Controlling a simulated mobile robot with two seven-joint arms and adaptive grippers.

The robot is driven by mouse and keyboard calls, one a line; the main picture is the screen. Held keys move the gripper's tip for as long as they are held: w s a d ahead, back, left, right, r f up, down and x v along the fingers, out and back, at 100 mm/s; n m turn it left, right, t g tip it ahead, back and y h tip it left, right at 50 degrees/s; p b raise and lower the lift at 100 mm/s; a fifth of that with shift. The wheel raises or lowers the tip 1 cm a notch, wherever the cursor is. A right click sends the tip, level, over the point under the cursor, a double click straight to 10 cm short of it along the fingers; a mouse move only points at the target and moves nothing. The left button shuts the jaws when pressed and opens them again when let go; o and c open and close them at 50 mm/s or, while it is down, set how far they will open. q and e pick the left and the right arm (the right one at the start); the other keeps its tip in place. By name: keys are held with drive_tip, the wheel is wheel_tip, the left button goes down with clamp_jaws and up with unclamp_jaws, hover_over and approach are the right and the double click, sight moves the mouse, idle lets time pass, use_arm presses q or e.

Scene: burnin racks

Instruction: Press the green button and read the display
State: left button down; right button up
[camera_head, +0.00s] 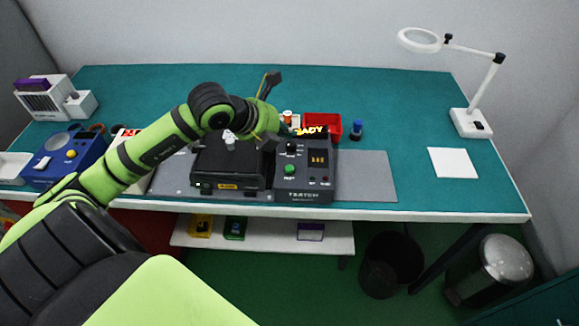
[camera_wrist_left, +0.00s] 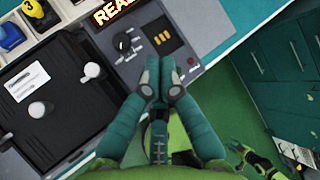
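The tester panel (camera_head: 308,188) stands at the right of a black lidded fixture (camera_head: 228,165) on the table. Its green button (camera_head: 290,169) is visible in the head view. In the left wrist view the fingers hide that part of the panel. The lit display (camera_head: 313,131) is partly covered by my arm in the head view. The left wrist view cuts off the display (camera_wrist_left: 117,9) after "REA"; the two views together fit "READY". My left gripper (camera_wrist_left: 160,68) is shut and empty above the panel. It shows in the head view (camera_head: 268,143), its tips apart from the button.
A black knob (camera_wrist_left: 123,43) and amber indicators (camera_wrist_left: 162,41) are on the panel. A red bin (camera_head: 322,126) and a blue object (camera_head: 356,130) stand behind it. A magnifier lamp (camera_head: 470,122) and white sheet (camera_head: 454,162) are at right. Table between is clear.

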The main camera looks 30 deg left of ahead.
sight(287, 168)
use_arm(q)
drive_tip(key=shift+f, duration=0.15)
wheel_tip(287, 168, down, 8)
drive_tip(key=b, duration=0.5)
drive_tip(key=shift+f+b, duration=0.3)
drive_tip(key=shift+b, duration=0.2)
idle(0.8)
drive_tip(key=shift+f+b, duration=0.4)
drive_tip(key=shift+b, duration=0.15)
drive_tip(key=shift+f+b, duration=0.4)
idle(0.5)
drive_tip(key=shift+r, duration=0.15)
drive_tip(key=shift+r+p, duration=0.45)
drive_tip(key=shift+r, duration=0.2)
drive_tip(key=shift+r, duration=0.15)
